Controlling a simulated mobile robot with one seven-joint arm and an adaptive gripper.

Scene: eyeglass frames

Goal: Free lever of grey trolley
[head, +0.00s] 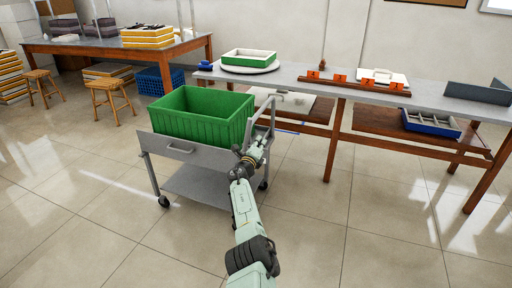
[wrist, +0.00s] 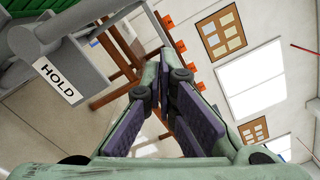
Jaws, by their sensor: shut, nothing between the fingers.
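The grey trolley (head: 200,185) stands on the tiled floor and carries a green crate (head: 198,117). Its upright push handle (head: 272,110) is at the right end. My gripper (head: 257,143) is beside that end, close to the frame below the handle; I cannot tell from the head view whether it touches. In the wrist view my gripper (wrist: 166,68) is shut and empty. To its left is a grey trolley part with a white HOLD label (wrist: 57,80), apart from the fingers. I cannot make out the lever clearly in either view.
A long grey-topped bench (head: 330,84) runs behind the trolley and to the right, with wooden legs and a lower shelf. A wooden table (head: 110,47) and stools (head: 110,97) stand at the back left. The floor in front is clear.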

